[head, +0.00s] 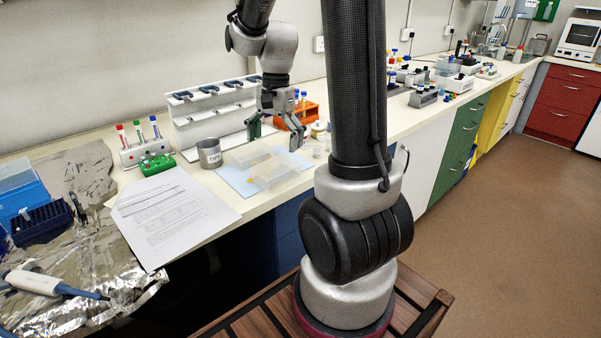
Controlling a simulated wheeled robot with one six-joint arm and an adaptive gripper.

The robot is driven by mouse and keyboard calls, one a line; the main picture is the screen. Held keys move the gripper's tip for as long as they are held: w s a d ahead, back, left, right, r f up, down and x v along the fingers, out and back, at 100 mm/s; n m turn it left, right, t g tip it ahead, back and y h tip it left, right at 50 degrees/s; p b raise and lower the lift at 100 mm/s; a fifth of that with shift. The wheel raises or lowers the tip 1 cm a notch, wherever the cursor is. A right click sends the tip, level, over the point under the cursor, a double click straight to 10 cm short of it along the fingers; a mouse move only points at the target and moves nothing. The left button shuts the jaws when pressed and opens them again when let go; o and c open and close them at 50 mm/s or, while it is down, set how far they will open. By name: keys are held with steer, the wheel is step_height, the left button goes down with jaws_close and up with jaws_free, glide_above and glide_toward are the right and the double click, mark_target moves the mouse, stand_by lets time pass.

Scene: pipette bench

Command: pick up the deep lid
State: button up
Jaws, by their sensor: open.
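My gripper (275,138) is open and points down over the bench, with nothing seen between its fingers. Two clear plastic pieces lie on a pale blue sheet below and in front of it: a flatter-looking one (250,158) at the back left and a taller, box-like one (277,173) at the front right. The taller one may be the deep lid, but I cannot tell for certain. Small yellowish spots show at the clear pieces. My gripper is above and behind them, apparently apart from both.
A metal cup (209,153) stands left of the sheet. A white pipette stand (205,125) and an orange tube rack (304,116) are behind. A green rack (157,164) and printed papers (172,215) lie left. My arm hides part of the bench at right.

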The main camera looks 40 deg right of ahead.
mark_target(275, 162)
steer(key=shift+w+d+r+m, duration=0.15)
steer(key=shift+d+r+m, duration=0.15)
steer(key=shift+m, duration=0.5)
steer(key=shift+r+m+t, duration=0.1)
steer(key=shift+m+t, duration=0.2)
steer(key=shift+m, duration=0.9)
steer(key=f, duration=0.7)
steer(key=shift+a+f, duration=0.35)
steer(key=shift+f, duration=0.05)
steer(key=c, duration=0.9)
